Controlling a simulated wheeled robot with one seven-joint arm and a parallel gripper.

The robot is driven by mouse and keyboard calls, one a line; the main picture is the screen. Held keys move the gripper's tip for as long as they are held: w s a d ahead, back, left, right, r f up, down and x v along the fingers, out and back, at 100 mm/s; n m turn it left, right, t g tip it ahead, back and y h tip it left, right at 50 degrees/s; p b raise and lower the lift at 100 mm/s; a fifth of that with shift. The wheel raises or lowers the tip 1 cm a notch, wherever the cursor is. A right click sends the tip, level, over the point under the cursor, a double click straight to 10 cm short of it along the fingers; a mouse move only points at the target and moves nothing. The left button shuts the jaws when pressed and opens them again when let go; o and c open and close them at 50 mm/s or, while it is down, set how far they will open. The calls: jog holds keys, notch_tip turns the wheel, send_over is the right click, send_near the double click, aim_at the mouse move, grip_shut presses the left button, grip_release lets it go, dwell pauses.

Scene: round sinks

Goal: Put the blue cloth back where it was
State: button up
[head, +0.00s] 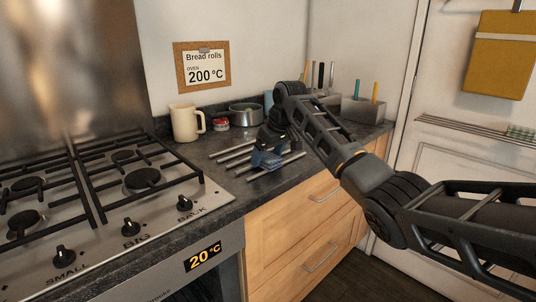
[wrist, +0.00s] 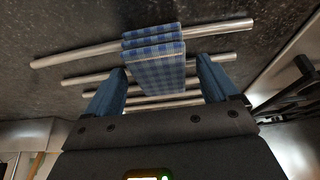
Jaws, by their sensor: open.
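The blue checked cloth (wrist: 158,70) lies folded over the metal bars of a rack (wrist: 85,50) on the dark counter. My gripper (wrist: 162,66) is open, with one blue finger on each side of the cloth. The left finger is very close to the cloth's edge; I cannot tell if it touches. A gap shows at the right finger. In the head view my gripper (head: 267,156) is low over the rack (head: 236,152), and the blue of its fingers and of the cloth is hard to tell apart.
A gas stove (head: 130,185) stands at the left. A cream jug (head: 186,123), a red-lidded jar (head: 221,125) and a metal pot (head: 246,115) stand behind the rack. Grey holders with utensils (head: 362,108) stand at the back right. A yellow towel (head: 499,55) hangs on the door.

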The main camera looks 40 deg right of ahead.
jog(key=v, duration=0.7)
jog(key=shift+s+r, duration=0.15)
jog(key=shift+r, duration=0.25)
